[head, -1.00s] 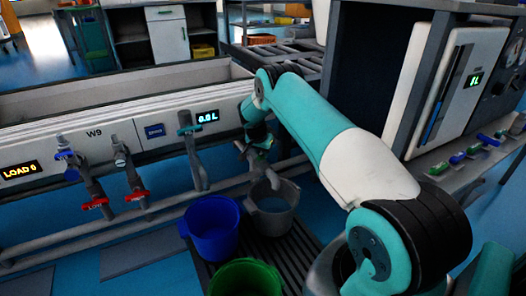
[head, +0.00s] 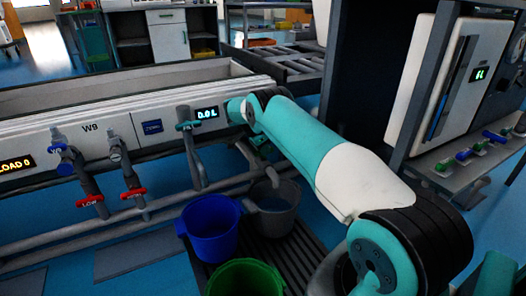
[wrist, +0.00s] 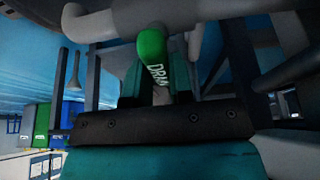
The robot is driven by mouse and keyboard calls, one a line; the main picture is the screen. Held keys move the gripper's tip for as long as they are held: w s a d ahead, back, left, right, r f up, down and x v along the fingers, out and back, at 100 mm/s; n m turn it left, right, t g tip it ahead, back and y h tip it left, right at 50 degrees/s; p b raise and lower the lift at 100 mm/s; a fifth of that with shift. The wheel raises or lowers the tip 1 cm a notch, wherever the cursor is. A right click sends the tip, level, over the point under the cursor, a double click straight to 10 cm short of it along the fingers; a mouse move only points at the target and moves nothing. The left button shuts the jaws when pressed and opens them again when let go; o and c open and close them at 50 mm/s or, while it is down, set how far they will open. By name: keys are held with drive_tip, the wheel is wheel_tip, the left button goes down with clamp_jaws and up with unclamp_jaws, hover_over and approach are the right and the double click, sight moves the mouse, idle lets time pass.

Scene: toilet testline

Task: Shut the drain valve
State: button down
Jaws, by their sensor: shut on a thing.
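The drain valve's green handle (wrist: 152,46), with white lettering starting "DR", sits between the two fingers of my gripper (wrist: 156,78) in the wrist view. The gripper is shut on it. The handle runs roughly lengthwise between the fingers, and the valve body behind it is mostly hidden. In the head view my forearm covers the valve and nearly all of the gripper, below and right of the "0.0 L" display (head: 206,113) on the W9 panel.
A grey bucket (head: 274,222) stands below the arm, beside a blue bucket (head: 211,239) and a green bucket (head: 245,281) on a grate. Red-handled valves (head: 133,193) and pipes line the left. A dark cabinet (head: 375,75) stands close at the right.

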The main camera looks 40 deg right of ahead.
drive_tip(key=shift+a, duration=0.1)
idle(0.3)
drive_tip(key=c, duration=1)
unclamp_jaws()
drive_tip(key=p+v, duration=0.7)
drive_tip(key=v, duration=1)
drive_tip(key=shift+a+r+p, duration=0.15)
drive_tip(key=shift+a+p, duration=0.05)
drive_tip(key=shift+p, duration=0.2)
drive_tip(key=shift+w, duration=0.1)
